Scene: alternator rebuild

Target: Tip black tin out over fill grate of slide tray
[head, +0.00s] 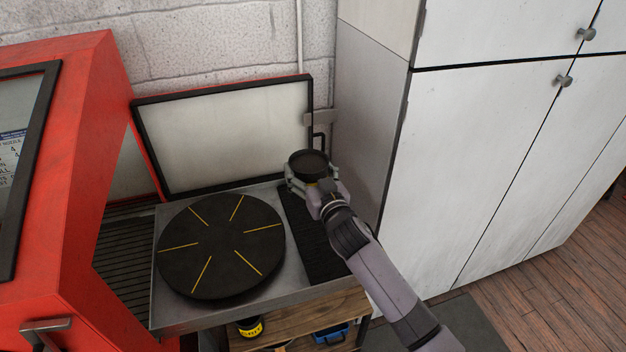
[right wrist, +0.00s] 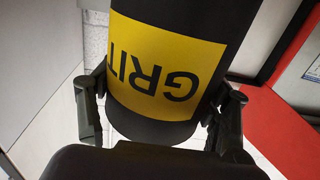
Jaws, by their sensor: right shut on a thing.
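The black tin (head: 308,160) is held up near the back right of the slide tray (head: 170,314), about upright, with its round dark top facing up. My right gripper (head: 311,180) is shut around its side. In the right wrist view the tin (right wrist: 205,15) fills the middle, its yellow GRIT label upside down in the picture, between the fingers of my right gripper (right wrist: 160,110). The dark fill grate (head: 318,250) is a strip along the tray's right side, partly hidden by the tin, gripper and arm. My left gripper is not in view.
A black round plate (head: 220,245) with yellow lines fills most of the tray. A framed lid panel (head: 225,135) stands open behind it. A red machine (head: 75,200) is at left, a white cabinet (head: 470,150) at right. A yellow-labelled tin (head: 250,327) sits on the wooden shelf below.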

